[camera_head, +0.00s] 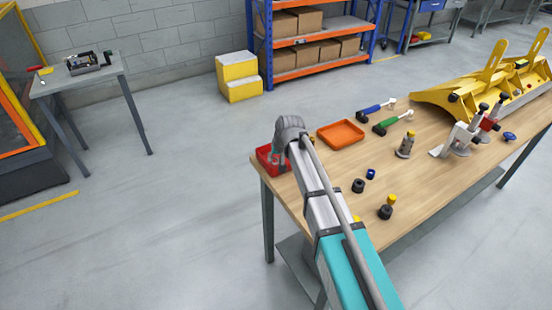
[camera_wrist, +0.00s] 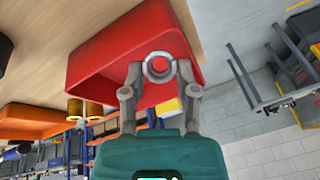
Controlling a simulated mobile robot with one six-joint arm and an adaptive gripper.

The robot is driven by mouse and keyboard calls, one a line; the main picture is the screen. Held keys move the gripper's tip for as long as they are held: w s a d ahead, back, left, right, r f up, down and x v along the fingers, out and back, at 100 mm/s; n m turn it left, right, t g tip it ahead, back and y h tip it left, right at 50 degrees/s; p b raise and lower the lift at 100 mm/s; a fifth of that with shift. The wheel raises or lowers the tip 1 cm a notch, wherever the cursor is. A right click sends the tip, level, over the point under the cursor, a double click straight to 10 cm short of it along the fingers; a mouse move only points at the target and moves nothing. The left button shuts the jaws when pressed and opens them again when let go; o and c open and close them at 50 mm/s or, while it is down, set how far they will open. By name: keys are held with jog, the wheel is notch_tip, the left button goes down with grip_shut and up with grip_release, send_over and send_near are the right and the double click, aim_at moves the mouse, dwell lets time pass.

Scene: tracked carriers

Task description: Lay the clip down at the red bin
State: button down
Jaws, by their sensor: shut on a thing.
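The red bin (camera_head: 265,156) stands at the near left corner of the wooden table, partly hidden behind my arm. In the wrist view the red bin (camera_wrist: 105,45) fills the area just beyond my fingers. My gripper (camera_wrist: 159,70) is shut on a small grey ring-shaped piece, which I take to be the clip (camera_wrist: 158,80). The clip shows against the bin's red surface; I cannot tell whether it touches the bin. In the head view my gripper is down at the bin, its fingers and the clip hidden by my wrist.
An orange tray (camera_head: 341,134) sits just right of the bin.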

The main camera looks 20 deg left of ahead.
jog(key=shift+c, duration=1.4)
grip_release()
jog(key=shift+r, duration=0.15)
notch_tip(320, 180, up, 9)
jog(key=p, duration=0.9)
jog(key=s+d+f+m+h, duration=0.1)
jog(key=s+d, duration=0.1)
jog(key=d, duration=0.9)
jog(key=s+d+m+h, duration=0.1)
jog(key=s+d, duration=0.1)
jog(key=d, duration=1)
jog(key=s+d+m+g, duration=0.1)
jog(key=s+d, duration=0.5)
jog(key=d, duration=0.4)
jog(key=s+d+m+g+h, duration=0.1)
jog(key=s+d, duration=0.5)
jog(key=d, duration=0.4)
jog(key=shift+f+m+h, duration=0.25)
jog(key=shift+m+h, duration=0.05)
jog(key=shift+m, duration=0.1)
jog(key=shift+s, duration=0.1)
